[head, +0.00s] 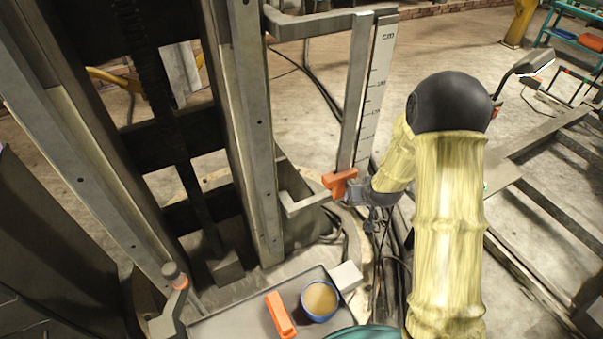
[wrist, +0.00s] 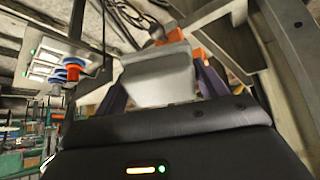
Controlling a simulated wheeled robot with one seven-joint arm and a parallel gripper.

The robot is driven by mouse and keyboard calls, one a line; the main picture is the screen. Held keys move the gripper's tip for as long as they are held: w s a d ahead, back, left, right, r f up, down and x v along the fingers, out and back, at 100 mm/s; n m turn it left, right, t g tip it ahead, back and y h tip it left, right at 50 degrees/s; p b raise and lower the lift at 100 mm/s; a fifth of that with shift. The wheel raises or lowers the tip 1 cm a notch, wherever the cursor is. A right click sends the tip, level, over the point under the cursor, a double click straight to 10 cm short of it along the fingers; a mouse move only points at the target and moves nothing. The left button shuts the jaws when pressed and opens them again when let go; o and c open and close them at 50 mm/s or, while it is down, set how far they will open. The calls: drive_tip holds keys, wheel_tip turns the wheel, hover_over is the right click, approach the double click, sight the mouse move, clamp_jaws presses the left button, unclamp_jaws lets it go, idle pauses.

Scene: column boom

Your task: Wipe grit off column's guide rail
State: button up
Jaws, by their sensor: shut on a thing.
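The column's guide rail (head: 250,110) stands upright left of centre in the head view, grey with bolt holes. I cannot make out grit on it. My gripper (head: 343,187) is right of it, at the lower end of a scale bar marked cm (head: 378,85). An orange piece (head: 338,181) shows at my fingertips. In the wrist view, a pale grey block (wrist: 156,74) sits between my two dark purple fingers, which are shut on it. The orange piece shows behind it (wrist: 192,47). The exact contact is partly hidden.
Brackets (head: 308,203) stick out from the rail. Cables hang below my gripper. A steel frame (head: 545,200) lies at right.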

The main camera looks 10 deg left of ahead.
drive_tip(key=a+r+n+t+y+b, duration=0.2)
drive_tip(key=a+r+t+y+b, duration=0.2)
drive_tip(key=a, duration=0.5)
drive_tip(key=s+a+r+n+t+y+b, duration=0.1)
drive_tip(key=a+r+n+t+y+b, duration=0.2)
drive_tip(key=a+r+y+b, duration=0.3)
drive_tip(key=a+r+t, duration=0.1)
drive_tip(key=a, duration=0.2)
drive_tip(key=shift+t+y, duration=0.3)
drive_tip(key=shift+t, duration=0.1)
drive_tip(key=shift+a+r, duration=0.1)
drive_tip(key=shift+r, duration=0.05)
drive_tip(key=x, duration=0.2)
drive_tip(key=p+x, duration=0.1)
drive_tip(key=f+p+x, duration=0.1)
drive_tip(key=x, duration=0.1)
drive_tip(key=shift+w+a, duration=0.2)
drive_tip(key=shift+w, duration=0.15)
drive_tip(key=shift+x, duration=0.9)
drive_tip(key=shift+f, duration=0.1)
